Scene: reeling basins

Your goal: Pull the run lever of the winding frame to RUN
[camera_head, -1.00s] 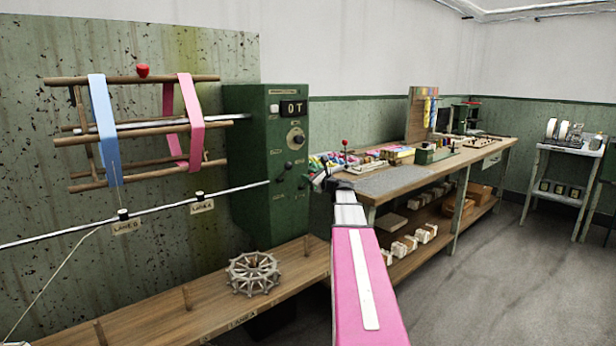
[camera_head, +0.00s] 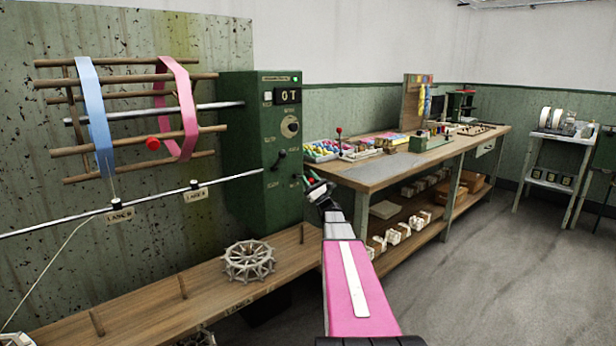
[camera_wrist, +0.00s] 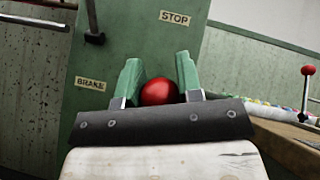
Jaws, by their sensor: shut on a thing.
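The winding frame has a green control box (camera_head: 262,150) and a reel (camera_head: 130,128) carrying a blue and a pink skein. My gripper (camera_head: 312,184) is low at the box's right side. In the wrist view my gripper (camera_wrist: 158,88) is shut on the red ball knob (camera_wrist: 159,92) of the run lever, between its green fingers. The lever's shaft is hidden. A STOP label (camera_wrist: 174,18) is above the knob, and a BRAKE label (camera_wrist: 91,85) is to its left. A RUN label is not visible. A green lamp (camera_head: 295,79) shows at the box top.
A dark-handled brake lever (camera_head: 279,160) is on the box, left of my gripper. A low wooden bench (camera_head: 205,275) holds an empty spool (camera_head: 249,261). A worktable (camera_head: 385,172) with skeins and tools stands to the right. Open floor lies at front right.

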